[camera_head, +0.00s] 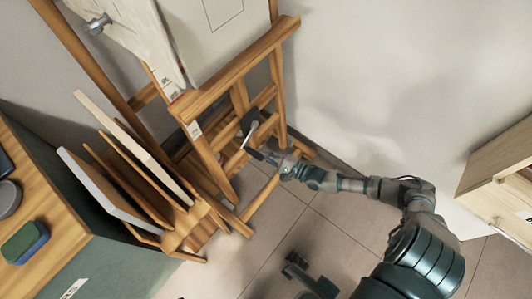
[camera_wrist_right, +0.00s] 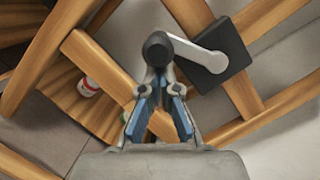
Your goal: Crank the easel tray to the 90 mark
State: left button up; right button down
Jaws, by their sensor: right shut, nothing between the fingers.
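The wooden easel stands against the wall, and its tray (camera_head: 240,65) is a slanted wooden ledge under a pale canvas board. A white label (camera_head: 195,129) is on the frame below the tray; I cannot read its marks. The crank has a black box (camera_wrist_right: 216,56), a pale lever (camera_wrist_right: 190,48) and a dark round knob (camera_wrist_right: 158,46); the black box also shows in the head view (camera_head: 249,122). My right gripper (camera_wrist_right: 158,82) is shut and empty, its fingertips at the knob, overlapping it in view; contact is unclear.
Several boards lean in a wooden rack (camera_head: 183,222) left of the easel. A green cabinet with a wooden top (camera_head: 60,240) stands at the lower left. A wooden drawer unit (camera_head: 500,185) stands at the right.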

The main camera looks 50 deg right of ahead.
aim_at(258, 155)
jog(key=a+r+m, duration=0.1)
jog(key=m, duration=0.1)
jog(key=r+m+t, duration=0.1)
jog(key=m, duration=0.1)
jog(key=shift+w+a+r+h, duration=0.1)
jog(key=shift+a+r+h, duration=0.05)
jog(key=shift+a+h, duration=0.25)
jog(key=shift+w+a+r+m+t+h+p, duration=0.1)
jog(key=shift+r+m+t+h, duration=0.1)
jog(key=shift+r+m, duration=0.4)
jog(key=shift+a+r+m+t+h+p, duration=0.1)
jog(key=shift+r+m+h+p, duration=0.1)
jog(key=shift+m, duration=0.65)
jog(key=shift+w+a+r+m+t+h+p, duration=0.1)
jog(key=shift+r+m+h, duration=0.2)
jog(key=shift+m, duration=0.45)
